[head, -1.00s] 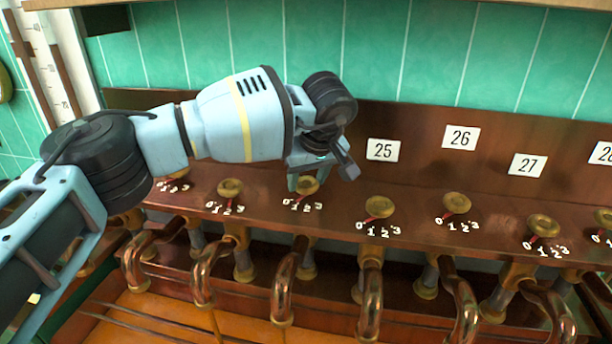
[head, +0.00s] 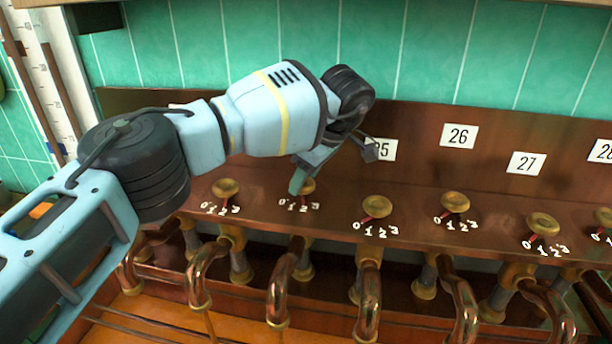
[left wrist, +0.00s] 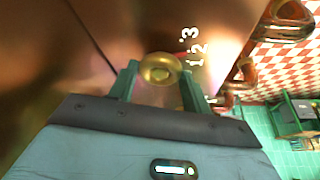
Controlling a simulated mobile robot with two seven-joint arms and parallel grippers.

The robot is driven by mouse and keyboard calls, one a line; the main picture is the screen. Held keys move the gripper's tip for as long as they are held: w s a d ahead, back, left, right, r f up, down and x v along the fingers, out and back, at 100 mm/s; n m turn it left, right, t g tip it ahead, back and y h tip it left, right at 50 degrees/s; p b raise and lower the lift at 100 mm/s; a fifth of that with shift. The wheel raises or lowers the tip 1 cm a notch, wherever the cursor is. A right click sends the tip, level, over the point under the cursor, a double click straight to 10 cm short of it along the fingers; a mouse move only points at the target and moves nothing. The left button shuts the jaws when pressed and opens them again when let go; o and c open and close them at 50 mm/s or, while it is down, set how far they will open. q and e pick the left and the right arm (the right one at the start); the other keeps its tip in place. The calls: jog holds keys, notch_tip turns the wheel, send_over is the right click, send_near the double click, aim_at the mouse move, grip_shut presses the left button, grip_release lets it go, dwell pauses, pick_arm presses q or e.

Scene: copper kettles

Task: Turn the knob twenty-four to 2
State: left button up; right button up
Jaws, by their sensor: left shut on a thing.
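The knob twenty-four (head: 308,186) is a small round brass knob on the copper ledge, directly left of the knob below plate 25. Its own number plate is hidden behind my left arm. White marks 0 to 3 lie in front of it in the head view; in the left wrist view 1, 2 and 3 show beside the brass knob (left wrist: 160,68). My left gripper (head: 299,183) is shut on this knob, with one green finger on each side (left wrist: 160,88). My right gripper is not in view.
A neighbouring knob (head: 226,188) stands to the left, and knob 25 (head: 377,206) and knob 26 (head: 455,203) to the right. Copper pipes (head: 283,290) curve down below the ledge. Green tiles (head: 430,50) cover the wall behind.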

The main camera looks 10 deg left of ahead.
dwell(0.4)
pick_arm(q)
jog(key=o, duration=1)
jog(key=shift+b+v, duration=0.6)
jog(key=shift+v, duration=3.3)
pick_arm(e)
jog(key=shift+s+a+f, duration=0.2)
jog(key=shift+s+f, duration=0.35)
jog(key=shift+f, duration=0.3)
pick_arm(q)
jog(key=shift+f, duration=0.1)
